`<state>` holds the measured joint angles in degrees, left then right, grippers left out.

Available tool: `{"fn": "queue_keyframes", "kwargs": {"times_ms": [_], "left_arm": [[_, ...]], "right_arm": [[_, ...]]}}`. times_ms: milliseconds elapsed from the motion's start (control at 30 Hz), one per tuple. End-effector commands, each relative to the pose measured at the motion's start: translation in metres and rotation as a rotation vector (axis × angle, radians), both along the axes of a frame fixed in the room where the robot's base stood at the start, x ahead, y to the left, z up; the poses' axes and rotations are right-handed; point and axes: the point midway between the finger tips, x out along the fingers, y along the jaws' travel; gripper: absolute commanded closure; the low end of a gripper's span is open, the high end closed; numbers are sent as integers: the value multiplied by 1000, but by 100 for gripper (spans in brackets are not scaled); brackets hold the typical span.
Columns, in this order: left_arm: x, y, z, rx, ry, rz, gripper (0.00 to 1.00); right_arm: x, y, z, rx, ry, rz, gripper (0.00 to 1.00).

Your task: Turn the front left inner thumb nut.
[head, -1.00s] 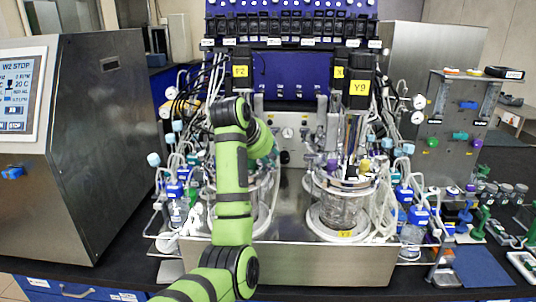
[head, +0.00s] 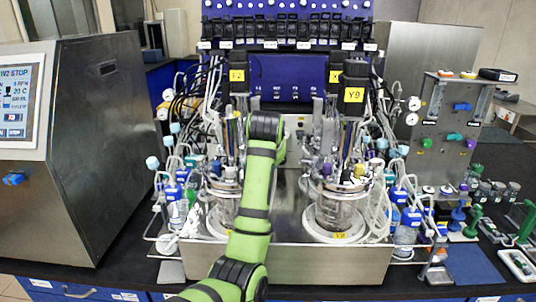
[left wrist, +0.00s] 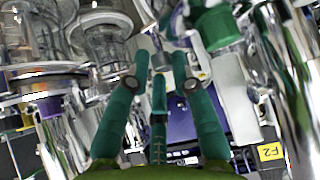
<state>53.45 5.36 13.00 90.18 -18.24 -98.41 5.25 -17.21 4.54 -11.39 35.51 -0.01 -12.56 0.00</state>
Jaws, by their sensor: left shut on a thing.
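In the left wrist view my left gripper (left wrist: 160,66) has its teal fingers drawn close together among metal fittings. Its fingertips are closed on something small. I take this to be the thumb nut, but its shape is mostly hidden between the tips. In the head view my green left arm (head: 258,190) reaches up between the two bioreactors, and its gripper is hidden behind the arm's black wrist end. The left bioreactor (head: 221,219) stands left of the arm, partly covered by it. The right bioreactor (head: 334,212) stands to the right. My right gripper is not in view.
A steel cabinet with a screen (head: 90,150) stands at the left. Cables and tubing crowd both vessels. Tall motor blocks rise behind, one with a Y9 label (head: 354,95). A steel valve panel (head: 447,130) is at the right. A steel tray front (head: 330,265) runs below the vessels.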

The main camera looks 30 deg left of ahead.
Motion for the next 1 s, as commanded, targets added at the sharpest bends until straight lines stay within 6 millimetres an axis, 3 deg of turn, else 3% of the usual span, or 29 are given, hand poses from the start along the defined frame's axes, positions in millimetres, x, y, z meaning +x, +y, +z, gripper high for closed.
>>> {"fn": "queue_keyframes", "kwargs": {"times_ms": [33,367,900,933,967,1000], "left_arm": [[1,2,9,8,-14,35,100],[3,-1,8,8,-18,184,100],[4,0,8,10,-20,218,100],[4,0,8,10,-20,218,72],[3,0,8,9,-19,218,60],[3,0,7,9,-18,216,57]], "right_arm": [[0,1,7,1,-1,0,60],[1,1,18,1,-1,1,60],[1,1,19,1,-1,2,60],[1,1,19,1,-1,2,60],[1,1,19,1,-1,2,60],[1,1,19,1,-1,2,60]]}}
